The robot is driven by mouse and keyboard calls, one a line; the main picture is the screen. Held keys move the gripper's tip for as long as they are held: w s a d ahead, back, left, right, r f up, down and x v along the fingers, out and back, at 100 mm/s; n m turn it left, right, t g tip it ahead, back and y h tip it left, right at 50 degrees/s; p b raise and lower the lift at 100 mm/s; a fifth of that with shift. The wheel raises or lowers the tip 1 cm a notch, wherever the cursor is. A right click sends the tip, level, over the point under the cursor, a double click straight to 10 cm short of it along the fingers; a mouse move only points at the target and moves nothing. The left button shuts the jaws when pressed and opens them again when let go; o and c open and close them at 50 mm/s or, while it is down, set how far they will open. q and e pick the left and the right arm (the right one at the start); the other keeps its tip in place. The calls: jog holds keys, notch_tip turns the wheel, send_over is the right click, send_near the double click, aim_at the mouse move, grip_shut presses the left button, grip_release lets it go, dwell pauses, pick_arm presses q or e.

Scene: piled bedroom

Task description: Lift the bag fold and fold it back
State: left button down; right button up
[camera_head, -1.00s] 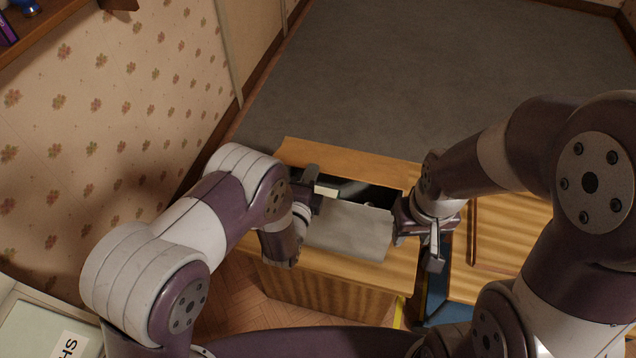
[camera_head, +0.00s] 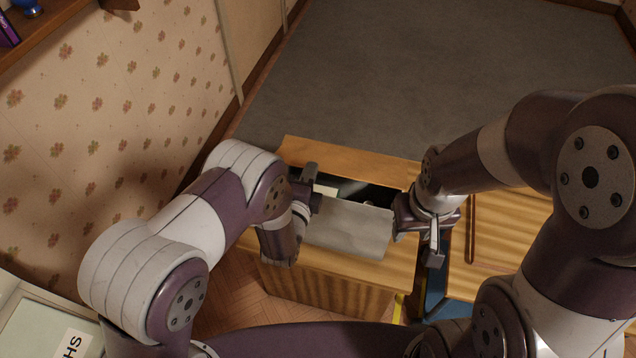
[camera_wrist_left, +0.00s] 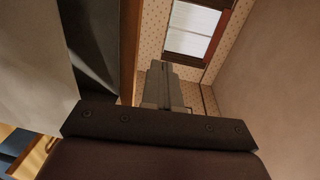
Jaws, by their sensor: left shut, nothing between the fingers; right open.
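The bag lies on a wooden desk top in the head view, with a pale grey fold (camera_head: 350,230) on its near side and a dark opening (camera_head: 372,192) behind it. My left gripper (camera_head: 311,173) is shut and empty at the left end of the opening, beside the fold. In the left wrist view its closed fingers (camera_wrist_left: 164,85) stand apart from the grey fold (camera_wrist_left: 30,70) at the left. My right gripper (camera_head: 432,248) is open at the right edge of the fold; I cannot tell whether it touches it. My arms hide parts of the bag's sides.
The wooden desk (camera_head: 345,150) carries the bag. More wooden top (camera_head: 510,240) and a blue item (camera_head: 455,313) lie to the right. A patterned wall (camera_head: 110,100) stands at the left, with a shelf (camera_head: 60,35) above. Grey floor (camera_head: 390,80) beyond the desk is clear.

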pick_arm(q)
jog(key=shift+f+p+v, duration=0.15)
jog(key=shift+p+v, duration=0.15)
jog(key=shift+v, duration=0.95)
jog(key=shift+f+p+v, duration=0.1)
jog(key=shift+p+v, duration=0.15)
jog(key=shift+v, duration=0.95)
jog(key=s+a+f+n+g+y, duration=0.4)
jog(key=s+f+n+g, duration=0.45)
jog(key=n+g, duration=0.25)
jog(key=s+a+r+n+g, duration=0.1)
jog(key=s+a+r+n, duration=0.1)
jog(key=r, duration=0.4)
jog(key=s+a+r+n+g, duration=0.1)
jog(key=s+a+r+n, duration=0.1)
jog(key=a+r+n, duration=0.3)
jog(key=s+a+r+n+g+y, duration=0.1)
jog(key=s+a+r+n, duration=0.2)
jog(key=a+r, duration=0.3)
jog(key=shift+a+r+g, duration=0.25)
jog(key=shift+r+g, duration=0.05)
jog(key=shift+r, duration=0.65)
